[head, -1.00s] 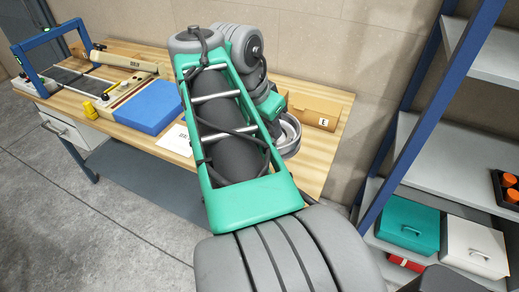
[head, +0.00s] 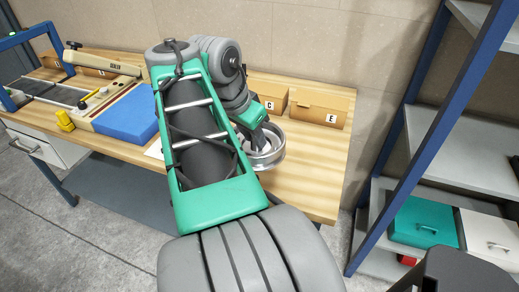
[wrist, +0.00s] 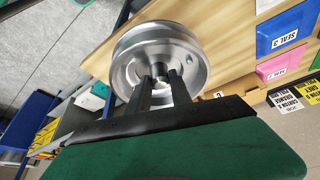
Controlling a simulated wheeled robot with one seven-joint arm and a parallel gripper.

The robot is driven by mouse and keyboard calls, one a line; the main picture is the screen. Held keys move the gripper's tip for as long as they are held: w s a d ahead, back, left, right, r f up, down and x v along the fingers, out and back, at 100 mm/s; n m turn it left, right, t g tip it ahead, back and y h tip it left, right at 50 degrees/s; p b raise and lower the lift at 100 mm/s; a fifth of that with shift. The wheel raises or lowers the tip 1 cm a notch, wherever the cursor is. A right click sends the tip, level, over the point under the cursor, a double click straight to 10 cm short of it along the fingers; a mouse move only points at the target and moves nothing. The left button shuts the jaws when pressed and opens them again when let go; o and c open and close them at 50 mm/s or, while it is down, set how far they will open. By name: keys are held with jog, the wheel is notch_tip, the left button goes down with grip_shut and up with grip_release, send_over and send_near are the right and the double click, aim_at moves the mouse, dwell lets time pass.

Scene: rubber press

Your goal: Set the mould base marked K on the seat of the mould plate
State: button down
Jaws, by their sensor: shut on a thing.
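A round silver metal part with a raised rim and a central hub (head: 264,152) shows in the head view just past the end of my arm, over the right part of the bench. It fills the upper middle of the wrist view (wrist: 132,48). My gripper (wrist: 160,92) is shut on its hub. In the head view my arm mostly hides the gripper. No K mark can be read on the part, so I cannot confirm that it is the mould base. I cannot clearly pick out the mould plate or its seat.
The wooden bench (head: 305,172) has cartons marked C (head: 268,97) and E (head: 318,106) along the wall. A blue block (head: 128,112), a yellow item (head: 65,121) and a blue-framed fixture (head: 35,43) stand at left. A blue-posted shelf (head: 460,150) stands at right.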

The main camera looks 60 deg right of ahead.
aim_at(271, 133)
jog(key=d+f, duration=0.1)
jog(key=d, duration=0.3)
jog(key=d+f, duration=0.1)
jog(key=d, duration=0.1)
jog(key=shift+w+d+f, duration=0.2)
jog(key=shift+d+f, duration=0.05)
jog(key=shift+f, duration=0.1)
jog(key=d+f, duration=0.2)
jog(key=f, duration=0.1)
jog(key=d+f, duration=0.3)
jog(key=f, duration=0.2)
jog(key=shift+w+d+f, duration=0.3)
jog(key=shift+d, duration=0.1)
jog(key=shift+f, duration=0.3)
jog(key=shift+f, duration=0.1)
jog(key=shift+f+b, duration=0.1)
jog(key=shift+b, duration=0.2)
jog(key=c, duration=1.2)
grip_release()
jog(key=shift+a, duration=0.15)
jog(key=shift+o, duration=0.2)
